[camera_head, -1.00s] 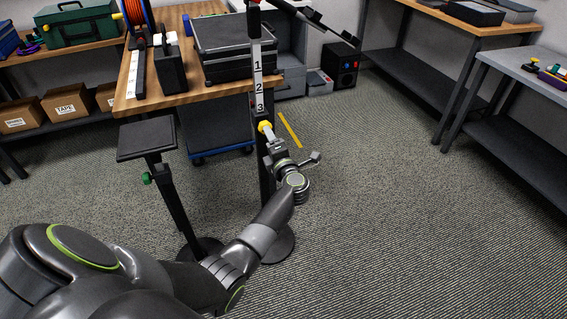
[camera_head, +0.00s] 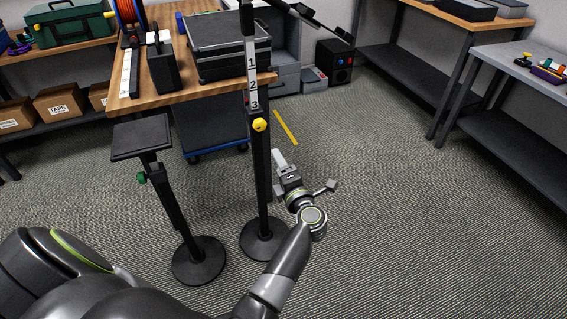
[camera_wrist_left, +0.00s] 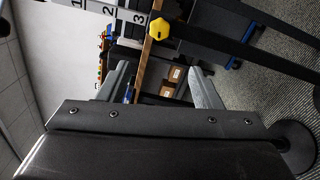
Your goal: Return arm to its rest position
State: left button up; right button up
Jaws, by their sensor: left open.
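My left gripper (camera_head: 280,160) is in the middle of the head view, just right of a black stand post (camera_head: 262,180). It is apart from the post, and nothing shows in its jaws. In the left wrist view its two fingers (camera_wrist_left: 163,85) stand apart with open space between them. The post carries a yellow knob (camera_head: 260,124) and a white scale (camera_head: 252,80) marked 1, 2, 3. The knob also shows in the left wrist view (camera_wrist_left: 160,29), beyond the fingertips. My right gripper is in neither view.
A shorter stand with a flat black top (camera_head: 141,137) is at the left. A wooden workbench (camera_head: 180,92) with black cases is behind the post. Shelves (camera_head: 472,85) line the right. The carpet (camera_head: 420,230) in front and to the right is clear.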

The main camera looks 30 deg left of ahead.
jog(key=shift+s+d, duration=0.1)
pick_arm(q)
jog(key=s+d+f+m+h+p, duration=0.1)
jog(key=s+f+m+h+p, duration=0.1)
jog(key=s+f+m+h, duration=0.4)
jog(key=s+d+f+m+h+p, duration=0.1)
jog(key=s+f+m+p, duration=0.15)
jog(key=f+m, duration=0.7)
jog(key=s+d+f+m+h+p, duration=0.1)
jog(key=s+f+m+h, duration=0.4)
jog(key=f, duration=0.5)
jog(key=s+a+f+m+g+p, duration=0.1)
jog(key=s+f+m+g, duration=0.2)
jog(key=s, duration=0.9)
jog(key=s+a+f+m+g+p, duration=0.1)
jog(key=s+f, duration=0.5)
jog(key=s, duration=0.6)
jog(key=s+a+f+m+g+p, duration=0.1)
jog(key=s+f+m+g, duration=0.4)
jog(key=s, duration=0.7)
jog(key=shift+a+g+h+p, duration=0.3)
jog(key=shift+a+g+p, duration=0.1)
jog(key=shift+a+g, duration=0.45)
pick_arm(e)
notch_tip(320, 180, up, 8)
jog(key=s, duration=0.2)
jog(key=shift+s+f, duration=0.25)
